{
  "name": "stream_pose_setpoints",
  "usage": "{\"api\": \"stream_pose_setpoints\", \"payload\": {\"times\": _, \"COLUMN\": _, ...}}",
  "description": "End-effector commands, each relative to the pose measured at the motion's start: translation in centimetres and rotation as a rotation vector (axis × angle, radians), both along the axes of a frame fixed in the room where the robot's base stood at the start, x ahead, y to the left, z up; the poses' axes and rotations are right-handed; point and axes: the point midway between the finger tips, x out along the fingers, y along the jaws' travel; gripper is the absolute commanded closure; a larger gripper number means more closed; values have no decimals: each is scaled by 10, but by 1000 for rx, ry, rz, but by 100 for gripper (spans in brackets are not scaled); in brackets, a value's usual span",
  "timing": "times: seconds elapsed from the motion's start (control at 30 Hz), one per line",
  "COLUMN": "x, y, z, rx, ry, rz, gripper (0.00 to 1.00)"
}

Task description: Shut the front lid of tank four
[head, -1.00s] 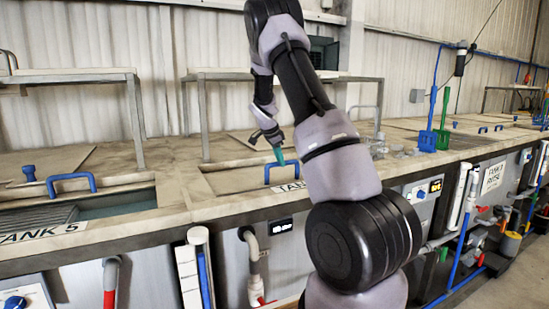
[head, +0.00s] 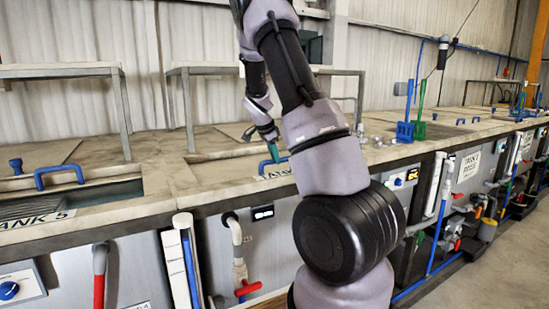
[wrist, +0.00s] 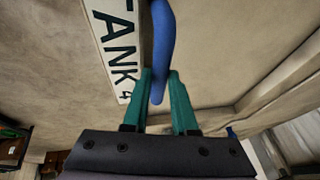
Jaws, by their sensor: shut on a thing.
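The front lid of tank four (head: 225,176) is a flat tan panel in the counter, seen in the head view. Its blue handle (head: 262,165) stands near the white TANK 4 label (head: 275,175), partly hidden by my arm. My gripper (head: 277,151) reaches down to this handle from above. In the wrist view, the teal fingers of my gripper (wrist: 159,82) lie on either side of the blue handle (wrist: 161,40) and are shut on it. The TANK 4 label (wrist: 115,50) is beside it on the tan lid surface. How far the lid is closed is hard to tell.
Tank five at left has an open dark gap (head: 110,198) and its own blue handle (head: 58,175). Metal-legged shelves (head: 190,110) stand behind the lids. Blue and green tools (head: 405,130) stand to the right. Pipes and a red valve (head: 247,289) are on the counter front.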

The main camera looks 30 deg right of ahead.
Motion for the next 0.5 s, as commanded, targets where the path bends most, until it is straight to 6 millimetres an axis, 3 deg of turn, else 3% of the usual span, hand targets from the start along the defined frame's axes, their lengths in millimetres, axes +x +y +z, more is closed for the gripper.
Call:
{"api": "stream_pose_setpoints", "payload": {"times": 0.03, "x": -5, "y": 0, "z": -3, "rx": 4, "ry": 12, "rz": -9, "gripper": 66}}
{"api": "stream_pose_setpoints", "payload": {"times": 0.1, "x": -5, "y": 0, "z": -3, "rx": 4, "ry": 12, "rz": -9, "gripper": 44}}
{"api": "stream_pose_setpoints", "payload": {"times": 0.5, "x": -4, "y": 3, "z": 5, "rx": 2, "ry": 5, "rz": -4, "gripper": 44}}
